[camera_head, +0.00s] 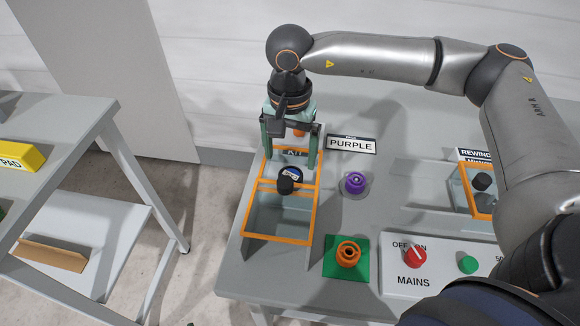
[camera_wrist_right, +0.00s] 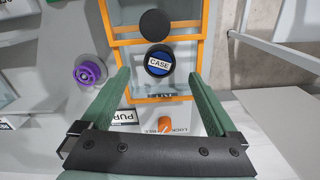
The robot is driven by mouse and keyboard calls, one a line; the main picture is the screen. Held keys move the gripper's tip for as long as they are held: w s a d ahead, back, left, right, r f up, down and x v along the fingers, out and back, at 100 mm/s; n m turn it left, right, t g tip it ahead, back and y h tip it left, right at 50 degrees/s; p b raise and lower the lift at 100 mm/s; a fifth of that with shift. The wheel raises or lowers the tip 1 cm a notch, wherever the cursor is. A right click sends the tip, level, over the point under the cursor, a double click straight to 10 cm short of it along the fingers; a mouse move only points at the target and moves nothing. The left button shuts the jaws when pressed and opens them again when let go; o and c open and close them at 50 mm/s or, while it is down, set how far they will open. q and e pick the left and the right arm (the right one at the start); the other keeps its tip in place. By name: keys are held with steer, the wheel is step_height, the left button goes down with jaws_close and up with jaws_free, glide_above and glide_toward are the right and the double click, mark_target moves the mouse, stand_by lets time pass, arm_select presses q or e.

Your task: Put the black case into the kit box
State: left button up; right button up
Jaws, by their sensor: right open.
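The black case (camera_head: 291,172), a round black piece with a blue and white CASE label, shows inside the far part of the orange-rimmed kit box (camera_head: 313,212). In the right wrist view the case (camera_wrist_right: 159,62) lies between the tips of my open fingers, with no clear contact. I cannot tell how deep it sits. My right gripper (camera_head: 289,162) is open and points down over the far end of the box. A second round black piece (camera_head: 285,186) is close beside the case, near the box's crossbar. My left gripper is out of view.
A purple knob (camera_head: 355,183) and a PURPLE sign (camera_head: 351,144) stand right of the box. An orange ring on a green base (camera_head: 347,254) and the MAINS panel (camera_head: 409,268) are nearer. Another orange-rimmed bin (camera_head: 463,185) is at right. A grey shelf unit (camera_head: 88,125) stands left across a floor gap.

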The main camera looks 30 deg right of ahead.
steer(key=shift+r, duration=2.65)
